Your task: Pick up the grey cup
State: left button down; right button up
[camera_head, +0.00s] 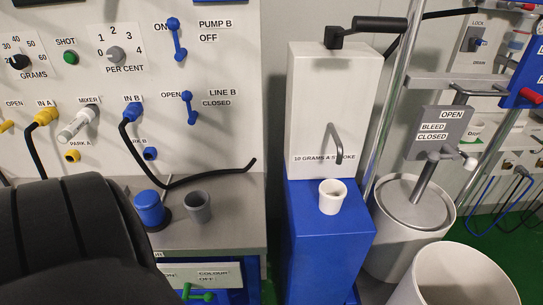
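The grey cup (197,208) stands upright on the grey bench top (236,232), to the right of a blue knob-like part on a black base (150,208). Its dark inside shows from above and nothing visible touches it. A large black ribbed shape fills the lower left; it looks like part of my own arm and hides the bench's left part. I see no fingertips of my left or right gripper.
A white cup (332,196) stands on a blue pedestal (318,240) under the spout of a white dispenser (332,95). A black hose (210,180) curves behind the grey cup. White drums (455,275) stand at the right. The bench front-right is clear.

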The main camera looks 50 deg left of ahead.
aim_at(197, 202)
jog(key=u, duration=2.15)
jog(key=k+j, duration=0.05)
